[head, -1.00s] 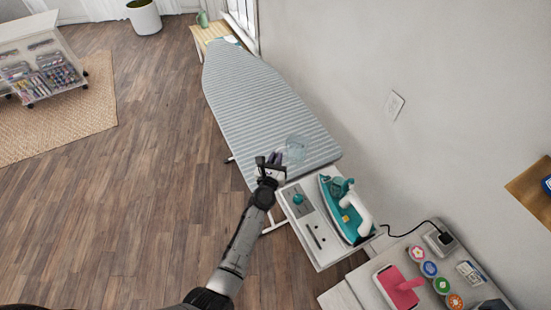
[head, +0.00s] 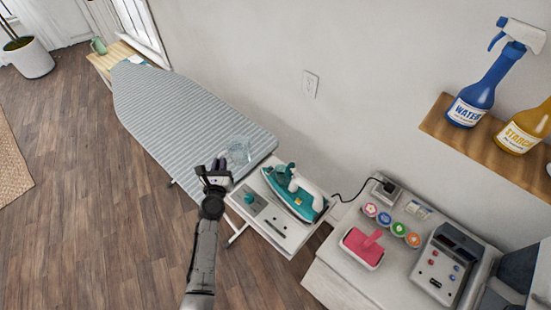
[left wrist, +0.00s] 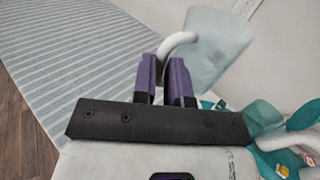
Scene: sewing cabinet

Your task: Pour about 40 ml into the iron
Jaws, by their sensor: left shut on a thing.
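My left gripper (head: 216,172) is shut on the white handle of a clear measuring cup (head: 239,152). In the left wrist view the purple fingers (left wrist: 175,82) close around the curved handle and the clear cup (left wrist: 212,48) extends beyond them. The cup is held over the near end of the ironing board, left of the iron; whether it touches the board, and its fill level, I cannot tell. The teal and white iron (head: 291,192) rests on the white stand beside the board. It shows partly in the left wrist view (left wrist: 268,118). My right gripper is not in view.
The striped ironing board (head: 180,110) runs back along the wall. The white iron stand (head: 289,238) holds a teal knob. A cabinet at right carries a pink item (head: 362,246), round colored lids and a machine (head: 442,265). A shelf holds blue WATER (head: 486,85) and yellow STARCH bottles (head: 527,128).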

